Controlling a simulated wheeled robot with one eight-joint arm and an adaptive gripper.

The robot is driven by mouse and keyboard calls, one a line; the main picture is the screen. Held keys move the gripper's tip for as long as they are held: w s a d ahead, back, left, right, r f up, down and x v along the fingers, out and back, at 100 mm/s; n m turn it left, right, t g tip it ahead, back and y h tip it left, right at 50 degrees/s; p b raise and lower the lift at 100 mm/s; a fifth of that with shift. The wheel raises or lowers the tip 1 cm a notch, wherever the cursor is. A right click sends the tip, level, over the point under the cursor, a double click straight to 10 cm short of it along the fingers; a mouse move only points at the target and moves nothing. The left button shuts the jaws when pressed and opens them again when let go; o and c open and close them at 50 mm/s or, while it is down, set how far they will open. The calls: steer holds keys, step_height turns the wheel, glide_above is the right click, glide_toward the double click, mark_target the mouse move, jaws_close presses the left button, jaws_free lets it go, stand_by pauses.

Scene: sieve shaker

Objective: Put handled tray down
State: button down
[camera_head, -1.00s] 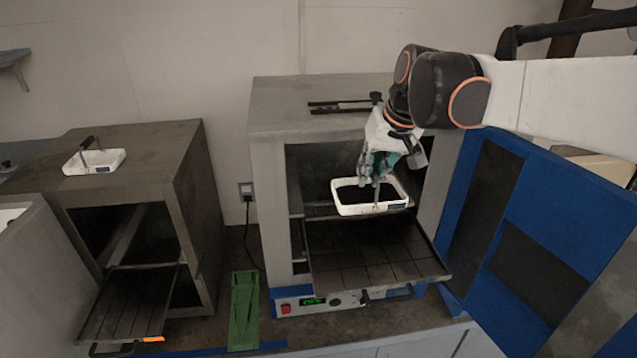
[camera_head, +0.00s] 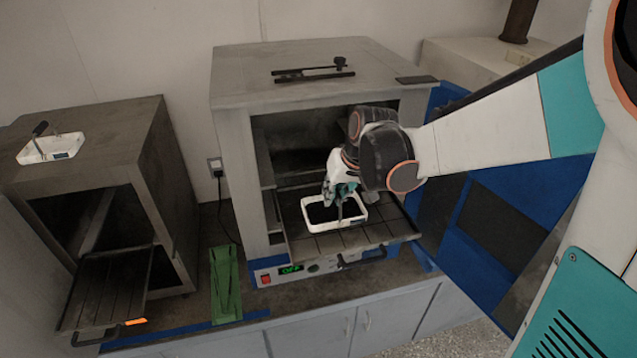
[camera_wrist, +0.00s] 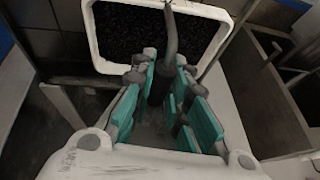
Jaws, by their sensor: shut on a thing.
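The handled tray (camera_head: 312,228) is white-rimmed with dark granular contents and looks about level. It is at the pulled-out rack (camera_head: 385,232) of the larger oven; I cannot tell whether it touches the rack. My gripper (camera_head: 343,194) is above the tray and shut on its upright handle. In the wrist view, the teal fingers (camera_wrist: 165,88) close around the grey handle (camera_wrist: 171,35), and the tray's white rim (camera_wrist: 92,40) lies beyond them. The fingers partly hide the tray's near side.
The grey oven (camera_head: 235,150) has its blue door (camera_head: 480,240) open at the right. A smaller oven (camera_head: 150,150) at the left carries another handled white tray (camera_head: 35,153) on top and has its own rack (camera_head: 100,295) out. A green holder (camera_head: 226,285) stands between the ovens.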

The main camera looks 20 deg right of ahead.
mark_target(330, 210)
steer(key=shift+f, duration=2)
steer(key=shift+s+r, duration=0.1)
steer(key=c, duration=2)
jaws_free()
steer(key=shift+f, duration=0.2)
steer(key=o, duration=0.4)
steer(key=shift+o, duration=0.2)
steer(key=shift+r, duration=0.1)
